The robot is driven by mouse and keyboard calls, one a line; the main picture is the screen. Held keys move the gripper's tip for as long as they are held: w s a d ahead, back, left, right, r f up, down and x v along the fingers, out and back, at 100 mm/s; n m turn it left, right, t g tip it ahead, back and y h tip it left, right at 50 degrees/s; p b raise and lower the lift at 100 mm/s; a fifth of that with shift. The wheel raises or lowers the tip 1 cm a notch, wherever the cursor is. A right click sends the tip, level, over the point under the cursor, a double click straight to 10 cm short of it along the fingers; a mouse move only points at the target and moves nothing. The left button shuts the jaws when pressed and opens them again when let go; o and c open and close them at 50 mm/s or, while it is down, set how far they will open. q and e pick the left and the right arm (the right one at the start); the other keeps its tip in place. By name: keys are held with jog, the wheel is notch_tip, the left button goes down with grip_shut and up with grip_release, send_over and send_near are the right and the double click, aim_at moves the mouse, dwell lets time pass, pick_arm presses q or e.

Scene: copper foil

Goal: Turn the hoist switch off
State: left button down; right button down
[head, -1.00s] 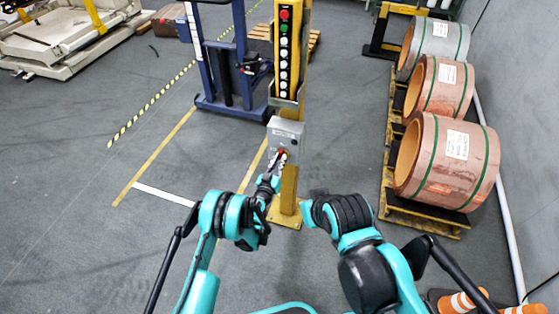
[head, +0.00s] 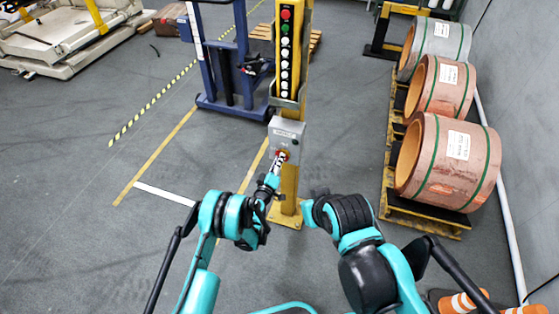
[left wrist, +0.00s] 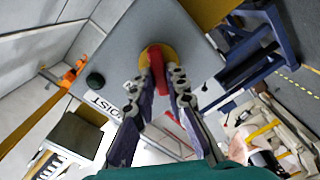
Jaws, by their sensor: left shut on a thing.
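The hoist switch is a grey box (head: 286,136) on a yellow post (head: 289,185). In the left wrist view its face (left wrist: 140,35) carries a "HOIST" label (left wrist: 101,104) and a red handle (left wrist: 157,66) on a yellow disc (left wrist: 168,52). My left gripper (head: 280,158) is at the lower front of the box. In the left wrist view its two fingers (left wrist: 160,82) stand on either side of the red handle, shut on it. The handle looks slightly tilted in that view. My right gripper is hidden below my right arm or out of view.
A yellow button pendant (head: 287,50) hangs above the box. A blue lift truck (head: 232,85) stands behind to the left. Copper coils (head: 447,165) lie on pallets at the right. Orange cones (head: 462,302) stand at the lower right. The floor left of the post is clear.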

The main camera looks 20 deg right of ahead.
pick_arm(q)
jog(key=n, duration=0.4)
jog(key=shift+a+f+n, duration=0.1)
jog(key=shift+n, duration=0.3)
dwell(0.4)
jog(key=c, duration=1.5)
grip_release()
jog(key=shift+c, duration=0.2)
